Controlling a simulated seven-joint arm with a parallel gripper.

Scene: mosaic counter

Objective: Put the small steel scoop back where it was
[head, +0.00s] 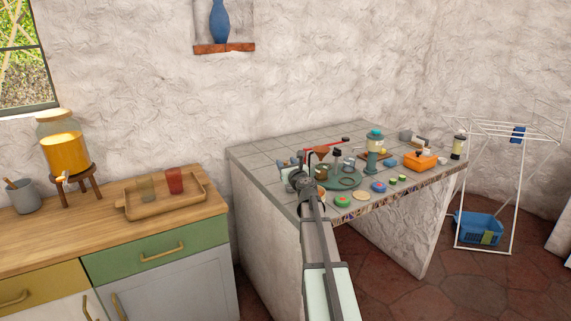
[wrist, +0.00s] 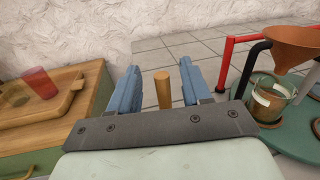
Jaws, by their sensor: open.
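I cannot make out the small steel scoop for certain in either view. My gripper (head: 293,170) is over the left front part of the tiled counter. In the wrist view its two blue fingers (wrist: 160,68) are spread apart. A short, round, light-wood piece (wrist: 163,90) shows between them, with a gap on each side. I cannot tell whether it is a handle or a peg, or how far it is from the fingers. The tiled counter (head: 262,150) carries many small items, and my arm hides part of its front left.
Right of my gripper are a red stand (wrist: 228,62), a copper funnel (wrist: 295,38) and a glass jar (wrist: 268,100) on a green tray (wrist: 293,143). A teal lantern (head: 374,150) and an orange box (head: 420,161) stand farther right. The counter's back left is bare.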

